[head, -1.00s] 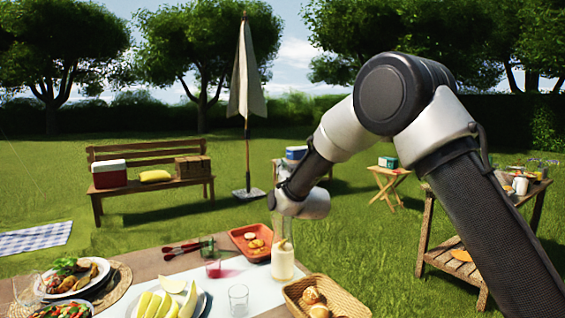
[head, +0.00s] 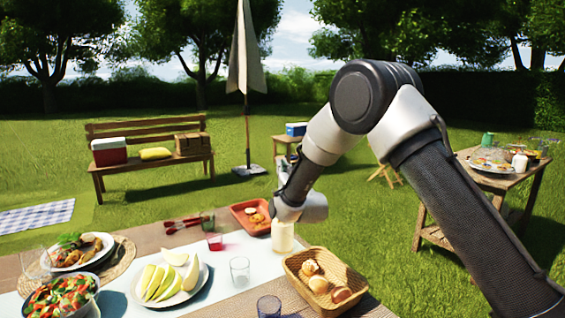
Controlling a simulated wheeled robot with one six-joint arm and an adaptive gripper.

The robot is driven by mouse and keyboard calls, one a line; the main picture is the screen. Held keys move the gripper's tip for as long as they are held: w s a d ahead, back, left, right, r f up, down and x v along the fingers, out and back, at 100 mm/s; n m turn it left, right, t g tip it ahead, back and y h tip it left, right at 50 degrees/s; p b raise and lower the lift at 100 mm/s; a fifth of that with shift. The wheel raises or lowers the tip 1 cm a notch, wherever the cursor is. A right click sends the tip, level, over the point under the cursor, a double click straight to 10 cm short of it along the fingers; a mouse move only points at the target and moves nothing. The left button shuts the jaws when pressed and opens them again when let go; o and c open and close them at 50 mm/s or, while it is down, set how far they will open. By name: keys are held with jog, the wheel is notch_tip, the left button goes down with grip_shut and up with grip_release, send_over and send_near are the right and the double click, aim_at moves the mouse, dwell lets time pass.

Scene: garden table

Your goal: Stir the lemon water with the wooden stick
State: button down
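The jar of pale lemon water (head: 283,238) stands on the table at the far right part of the white runner. Its upper part is hidden behind the end of my arm. My gripper (head: 285,212) is over the jar, mostly covered by my own wrist. Its fingers cannot be made out, so I cannot tell whether they are open or shut. The wooden stick cannot be made out.
A bread basket (head: 290,264) is right of the jar, and an orange tray (head: 239,210) is behind it. A small red glass (head: 215,242), a clear glass (head: 239,271), a melon plate (head: 190,291) and a dark glass (head: 268,307) stand nearby.

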jog(key=shift+f, duration=0.8)
jog(key=shift+s+a, duration=0.4)
jog(key=shift+a, duration=0.15)
jog(key=shift+s+d, duration=0.15)
jog(key=shift+d, duration=0.8)
